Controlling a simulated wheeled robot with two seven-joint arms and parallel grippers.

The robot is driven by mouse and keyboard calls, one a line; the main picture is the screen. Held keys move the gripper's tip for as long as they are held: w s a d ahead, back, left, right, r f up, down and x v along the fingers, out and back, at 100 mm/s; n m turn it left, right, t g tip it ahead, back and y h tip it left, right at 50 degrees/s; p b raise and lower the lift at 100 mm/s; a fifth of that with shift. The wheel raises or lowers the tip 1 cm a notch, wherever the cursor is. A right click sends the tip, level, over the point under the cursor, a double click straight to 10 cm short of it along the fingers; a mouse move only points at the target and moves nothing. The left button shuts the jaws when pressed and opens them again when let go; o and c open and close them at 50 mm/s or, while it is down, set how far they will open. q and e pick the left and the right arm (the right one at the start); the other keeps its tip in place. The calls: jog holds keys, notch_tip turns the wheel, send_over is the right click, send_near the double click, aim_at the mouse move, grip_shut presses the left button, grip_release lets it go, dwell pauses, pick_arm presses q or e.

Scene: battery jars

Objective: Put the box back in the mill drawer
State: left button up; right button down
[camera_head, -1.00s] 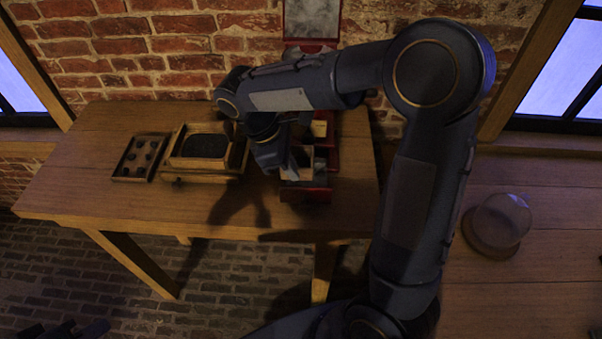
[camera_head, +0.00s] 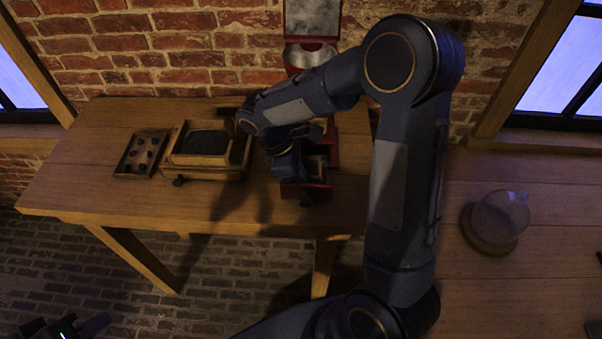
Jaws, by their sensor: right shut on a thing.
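The red mill (camera_head: 333,155) stands at the back of the wooden table, mostly behind my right arm. Its red drawer (camera_head: 319,191) with a dark round knob is at the front, and its inside partly shows. My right gripper (camera_head: 294,180) points down at the drawer's left side. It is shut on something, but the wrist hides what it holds. I cannot make out the box clearly; it may be inside the grip or in the drawer. My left gripper (camera_head: 70,327) is low at the left edge, away from the table, with its dark fingers apart.
A wooden case (camera_head: 203,171) with a dark top stands left of the mill. A small tray (camera_head: 127,173) with several dark round pieces lies further left. A glass dome (camera_head: 499,217) on a wooden base stands on the right table. The left table's front is clear.

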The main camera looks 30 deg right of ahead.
jog(key=c, duration=1.6)
grip_release()
jog(key=shift+w+a+r, duration=0.1)
jog(key=b+v, duration=0.1)
jog(key=v, duration=0.6)
jog(key=s+r+m, duration=0.1)
jog(key=s+d+y, duration=0.1)
jog(key=s, duration=0.1)
jog(key=s+r+m+t+y, duration=0.1)
jog(key=s, duration=0.1)
jog(key=shift+d+r+m, duration=0.3)
jog(key=shift+r, duration=0.1)
jog(key=shift+s+a+r+m+t+y, duration=0.1)
jog(key=shift+s+a+m+t+y, duration=0.3)
jog(key=shift+s+m+t+y, duration=1.2)
jog(key=shift+s+a+m+t+y, duration=0.4)
jog(key=shift+s+m+t, duration=0.35)
jog(key=shift+s+m, duration=1.8)
jog(key=shift+s+a+r+m+t+y, duration=0.1)
jog(key=shift+s+a+m+t+y, duration=0.65)
jog(key=shift+s, duration=2.15)
